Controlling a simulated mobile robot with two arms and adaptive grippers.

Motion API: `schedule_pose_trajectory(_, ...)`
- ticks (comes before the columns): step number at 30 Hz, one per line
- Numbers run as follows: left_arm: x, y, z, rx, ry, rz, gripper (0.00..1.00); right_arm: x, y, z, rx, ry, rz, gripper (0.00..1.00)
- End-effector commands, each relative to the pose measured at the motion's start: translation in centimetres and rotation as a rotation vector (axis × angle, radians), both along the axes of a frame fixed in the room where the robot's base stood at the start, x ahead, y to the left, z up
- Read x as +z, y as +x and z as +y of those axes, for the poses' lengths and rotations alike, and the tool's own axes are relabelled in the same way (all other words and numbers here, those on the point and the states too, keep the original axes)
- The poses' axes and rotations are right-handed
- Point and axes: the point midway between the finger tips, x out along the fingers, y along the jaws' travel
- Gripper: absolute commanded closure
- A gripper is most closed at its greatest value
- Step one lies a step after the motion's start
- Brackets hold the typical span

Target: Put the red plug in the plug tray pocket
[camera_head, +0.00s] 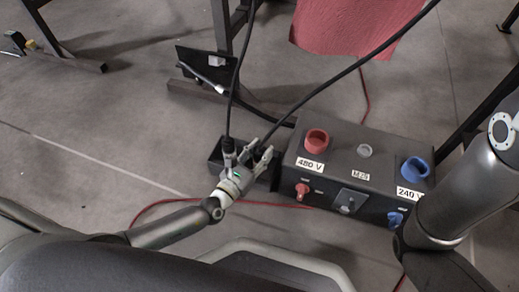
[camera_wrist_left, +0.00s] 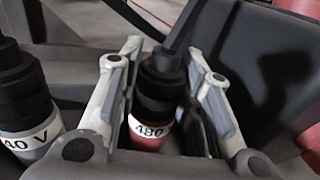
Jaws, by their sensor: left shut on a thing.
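The red plug (camera_wrist_left: 150,130), black on top with a white "480" label, stands between the fingers of my left gripper (camera_wrist_left: 165,58) in the left wrist view. The gripper is shut on it. In the head view the left gripper (camera_head: 256,158) is at the dark plug tray (camera_head: 214,152), just left of the socket box. The fingers largely hide the red plug there. Whether its lower end is in a pocket or above it I cannot tell. My right gripper is out of view; only its arm shows.
A second plug (camera_wrist_left: 25,100) with a label ending "40 V" stands close left of the gripper. The socket box (camera_head: 335,178) has a red socket (camera_head: 316,140) and a blue socket (camera_head: 415,168). Black cables rise from the plugs. A red cable lies on the floor.

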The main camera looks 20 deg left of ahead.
Motion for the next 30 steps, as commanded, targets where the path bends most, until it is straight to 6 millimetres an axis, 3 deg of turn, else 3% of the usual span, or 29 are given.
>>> schedule_pose_trajectory(7, -0.3, 0.1, 0.0, 0.0, 0.0, -0.002, 0.95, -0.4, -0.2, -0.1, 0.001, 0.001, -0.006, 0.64)
schedule_pose_trajectory(8, -0.3, 0.0, 0.0, 0.0, 0.001, 0.0, 0.66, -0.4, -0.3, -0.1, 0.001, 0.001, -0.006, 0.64)
schedule_pose_trajectory(13, -0.2, 0.0, 0.0, 0.0, 0.001, 0.0, 0.45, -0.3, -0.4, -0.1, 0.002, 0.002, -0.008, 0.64)
schedule_pose_trajectory(25, 0.3, 0.1, 0.0, 0.0, 0.001, 0.0, 0.45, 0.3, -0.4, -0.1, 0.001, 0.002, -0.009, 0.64)
schedule_pose_trajectory(30, 0.4, -2.7, 0.9, -0.002, 0.005, 0.003, 0.45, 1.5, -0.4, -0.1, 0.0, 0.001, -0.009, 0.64)
